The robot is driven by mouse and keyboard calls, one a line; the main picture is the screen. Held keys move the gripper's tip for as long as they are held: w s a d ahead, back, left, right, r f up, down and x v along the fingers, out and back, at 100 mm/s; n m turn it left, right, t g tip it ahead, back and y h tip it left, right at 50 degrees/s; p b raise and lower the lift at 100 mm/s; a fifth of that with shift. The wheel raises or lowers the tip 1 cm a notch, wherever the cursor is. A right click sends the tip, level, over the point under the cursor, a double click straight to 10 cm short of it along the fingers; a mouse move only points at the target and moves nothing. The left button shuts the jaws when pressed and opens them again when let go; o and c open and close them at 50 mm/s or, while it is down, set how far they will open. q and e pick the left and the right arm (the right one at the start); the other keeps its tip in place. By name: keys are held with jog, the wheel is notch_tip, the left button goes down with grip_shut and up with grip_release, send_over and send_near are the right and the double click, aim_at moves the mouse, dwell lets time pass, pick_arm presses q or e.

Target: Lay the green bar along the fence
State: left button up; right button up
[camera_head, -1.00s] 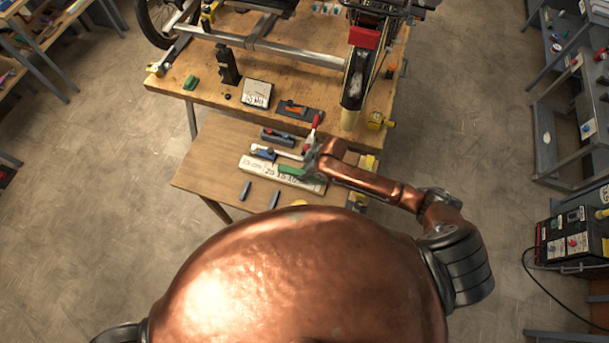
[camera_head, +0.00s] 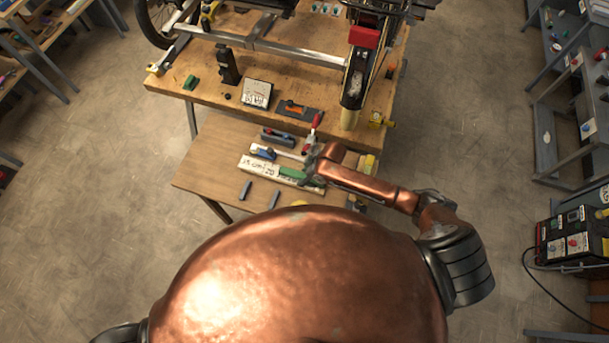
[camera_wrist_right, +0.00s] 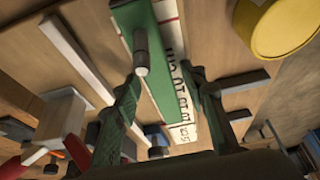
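The green bar (camera_head: 291,173) lies along the white ruled board (camera_head: 258,168) on the low wooden table. In the right wrist view the green bar (camera_wrist_right: 160,60) has a grey knob on top, and the board's printed marks (camera_wrist_right: 182,95) show beside it. My right gripper (camera_head: 312,171) is over the bar's right part. In the wrist view its two fingers (camera_wrist_right: 168,78) stand apart, one on each side of the bar, with gaps visible. I cannot tell for sure which strip is the fence; a pale strip (camera_wrist_right: 78,60) runs left of the bar. My left gripper is out of view.
A red-handled clamp (camera_head: 312,132) stands just behind the bar. A blue block (camera_head: 262,153) and a grey-blue tool (camera_head: 277,137) lie nearby. A yellow round thing (camera_wrist_right: 280,28) is near the gripper. The table's left part is clear.

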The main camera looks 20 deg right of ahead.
jog(key=v, duration=1.2)
dwell(0.5)
